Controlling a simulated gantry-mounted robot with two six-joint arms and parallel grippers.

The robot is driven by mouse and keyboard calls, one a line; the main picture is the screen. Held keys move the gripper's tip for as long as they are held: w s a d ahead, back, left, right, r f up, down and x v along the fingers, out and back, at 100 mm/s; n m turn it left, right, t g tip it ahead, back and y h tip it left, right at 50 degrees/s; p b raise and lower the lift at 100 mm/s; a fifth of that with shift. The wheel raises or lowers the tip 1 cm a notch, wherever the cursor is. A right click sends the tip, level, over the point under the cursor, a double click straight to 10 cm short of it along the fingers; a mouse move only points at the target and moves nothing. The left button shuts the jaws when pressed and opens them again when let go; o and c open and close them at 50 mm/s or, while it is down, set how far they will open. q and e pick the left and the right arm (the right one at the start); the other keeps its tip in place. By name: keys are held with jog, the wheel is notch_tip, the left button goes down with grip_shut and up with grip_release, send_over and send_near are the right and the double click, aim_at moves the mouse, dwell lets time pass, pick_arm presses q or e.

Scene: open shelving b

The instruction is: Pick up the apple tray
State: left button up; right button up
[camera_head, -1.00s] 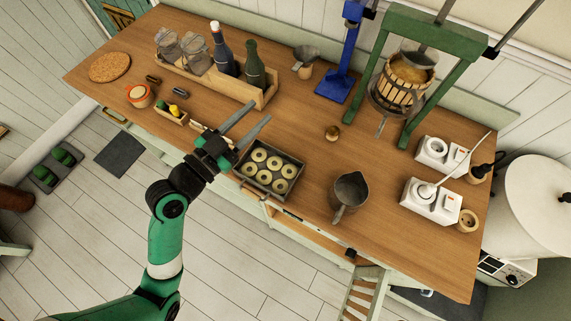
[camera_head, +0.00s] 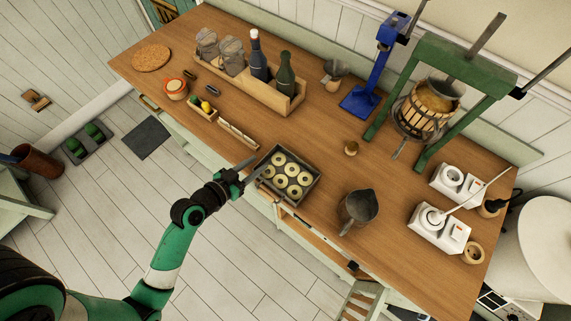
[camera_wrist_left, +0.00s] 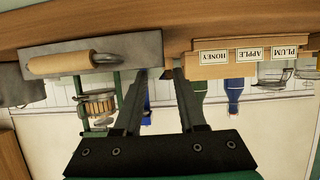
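The apple tray (camera_head: 267,190) is a dark, shallow rectangular tray holding several pale apple rings, near the front edge of the wooden table. In the left wrist view, which is upside down, its grey side (camera_wrist_left: 150,47) shows with a round wooden handle (camera_wrist_left: 62,64). My left gripper (camera_head: 258,164) is at the tray's left end in the head view, fingers pointing towards it. In the left wrist view the two fingers (camera_wrist_left: 160,76) are apart with nothing between them, to the right of the wooden handle. Whether they touch the tray I cannot tell. My right gripper is not in view.
A wooden label holder (camera_head: 238,134) stands left of the tray; it also shows in the left wrist view (camera_wrist_left: 215,72). A grey metal pitcher (camera_head: 358,208) stands to the right. A bottle crate (camera_head: 262,100) and fruit press (camera_head: 418,110) are behind. Bare tabletop lies behind the tray.

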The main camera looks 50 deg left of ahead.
aim_at(264, 158)
pick_arm(q)
jog(key=x, duration=0.2)
jog(key=b+x, duration=0.1)
jog(key=x, duration=0.2)
jog(key=shift+a, duration=0.25)
jog(key=shift+c, duration=0.3)
grip_shut()
dwell(0.8)
